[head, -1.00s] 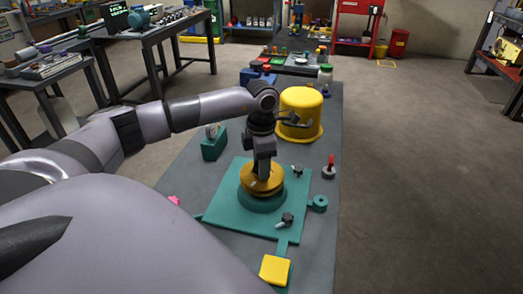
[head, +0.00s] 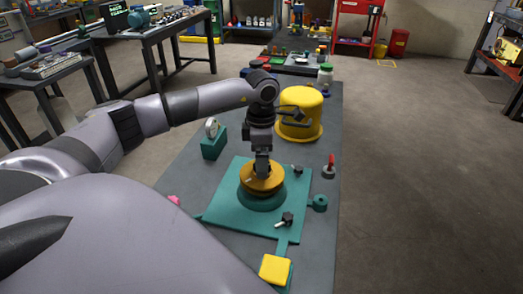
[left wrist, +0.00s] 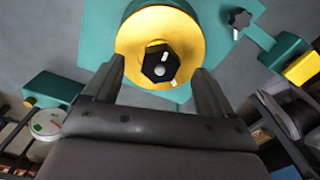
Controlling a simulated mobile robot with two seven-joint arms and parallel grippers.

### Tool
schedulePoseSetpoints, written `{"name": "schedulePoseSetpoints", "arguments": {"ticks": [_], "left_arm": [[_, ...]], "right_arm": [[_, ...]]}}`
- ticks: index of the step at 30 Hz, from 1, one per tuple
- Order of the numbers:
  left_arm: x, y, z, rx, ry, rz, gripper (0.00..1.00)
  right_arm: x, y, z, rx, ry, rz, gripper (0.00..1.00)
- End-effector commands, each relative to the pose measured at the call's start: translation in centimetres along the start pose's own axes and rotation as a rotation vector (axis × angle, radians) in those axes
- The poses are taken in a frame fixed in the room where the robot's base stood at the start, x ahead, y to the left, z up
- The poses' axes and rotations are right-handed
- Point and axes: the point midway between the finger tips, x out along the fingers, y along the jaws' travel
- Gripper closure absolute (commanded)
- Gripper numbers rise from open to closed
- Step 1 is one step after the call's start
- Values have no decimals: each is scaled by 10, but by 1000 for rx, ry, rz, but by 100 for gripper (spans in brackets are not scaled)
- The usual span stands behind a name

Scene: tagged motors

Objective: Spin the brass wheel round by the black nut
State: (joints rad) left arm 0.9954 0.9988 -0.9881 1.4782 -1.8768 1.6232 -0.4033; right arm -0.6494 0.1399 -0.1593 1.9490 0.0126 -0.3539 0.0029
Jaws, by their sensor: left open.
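The brass wheel (head: 262,180) sits on a round teal base on a teal plate (head: 220,210) on the bench. In the left wrist view the wheel (left wrist: 135,40) shows from above, with the black nut (left wrist: 160,65) at its middle. My left gripper (head: 262,172) points down over the wheel. In the left wrist view its two fingers (left wrist: 160,75) are apart, one on each side of the nut's near side; I cannot tell whether they touch anything. In the head view the gripper hides the nut. My right gripper is not in view.
Black clamp knobs (head: 286,219) stand on the plate near the wheel. A yellow domed housing (head: 299,113) stands behind it, a teal gauge block (head: 213,143) to the left. A yellow block (head: 275,269) and a red-handled part (head: 330,167) are close by.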

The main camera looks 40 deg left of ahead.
Motion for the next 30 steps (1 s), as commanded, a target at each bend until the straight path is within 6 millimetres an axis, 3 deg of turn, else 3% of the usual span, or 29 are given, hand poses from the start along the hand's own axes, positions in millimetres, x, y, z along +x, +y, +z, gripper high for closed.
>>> {"name": "schedulePoseSetpoints", "arguments": {"ticks": [16,30], "left_arm": [[-55,0,0,0,-1,1,15],[-61,0,0,0,0,0,15]], "right_arm": [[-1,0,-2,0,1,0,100],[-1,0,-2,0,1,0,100]]}}
